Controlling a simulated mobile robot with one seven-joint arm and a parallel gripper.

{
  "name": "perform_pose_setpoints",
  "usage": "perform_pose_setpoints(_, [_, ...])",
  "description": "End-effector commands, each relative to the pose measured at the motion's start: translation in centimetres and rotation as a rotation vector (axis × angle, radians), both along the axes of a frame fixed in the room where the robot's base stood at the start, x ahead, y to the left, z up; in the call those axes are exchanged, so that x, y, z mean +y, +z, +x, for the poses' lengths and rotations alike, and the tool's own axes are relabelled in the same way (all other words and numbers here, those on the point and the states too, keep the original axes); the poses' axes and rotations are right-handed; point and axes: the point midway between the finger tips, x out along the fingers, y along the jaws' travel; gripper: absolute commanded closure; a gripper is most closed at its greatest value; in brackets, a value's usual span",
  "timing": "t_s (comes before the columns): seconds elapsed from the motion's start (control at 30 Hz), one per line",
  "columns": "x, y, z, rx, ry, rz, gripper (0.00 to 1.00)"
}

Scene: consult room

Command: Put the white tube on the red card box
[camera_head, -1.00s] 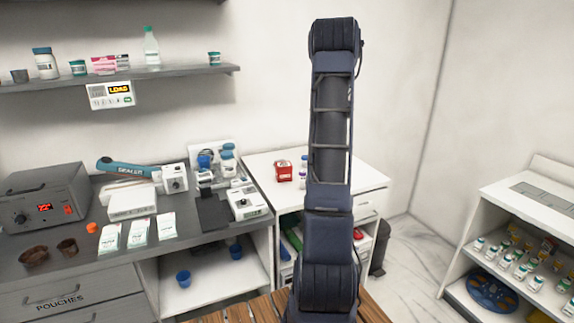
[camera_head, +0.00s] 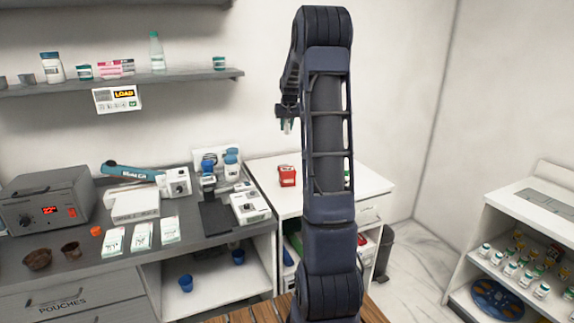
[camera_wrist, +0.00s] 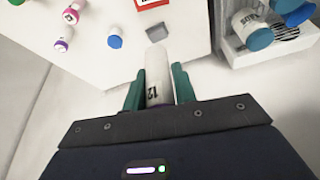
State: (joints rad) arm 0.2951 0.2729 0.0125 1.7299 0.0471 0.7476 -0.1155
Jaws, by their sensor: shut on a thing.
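My gripper (camera_wrist: 157,88) is shut on the white tube (camera_wrist: 157,72), which bears a dark "12" and lies between the two green fingers in the wrist view. In the head view my gripper (camera_head: 287,124) hangs left of my arm, above and behind the red card box; the tube is too small to make out clearly there. The red card box (camera_head: 287,176) stands on the white counter (camera_head: 262,172). In the wrist view only a red and white edge, likely of that box (camera_wrist: 152,3), shows at the top, beyond the tube and apart from it.
The wrist view shows small capped bottles (camera_wrist: 71,14) on the counter, a grey patch (camera_wrist: 157,32) beyond the tube, and a white tray (camera_wrist: 270,50) with bottles at right. In the head view, a grey bench (camera_head: 190,235) with boxes stands left, below a wall shelf (camera_head: 200,76).

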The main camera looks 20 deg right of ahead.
Motion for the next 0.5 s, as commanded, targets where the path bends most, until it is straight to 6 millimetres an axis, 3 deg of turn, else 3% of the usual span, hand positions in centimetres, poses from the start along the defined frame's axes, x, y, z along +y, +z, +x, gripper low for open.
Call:
perform_pose_setpoints(0.1, [0.0,-2.8,0.0,0.005,-0.001,0.001,0.94])
perform_pose_setpoints(0.5, [0.0,-11.0,0.0,0.003,-0.001,0.001,0.94])
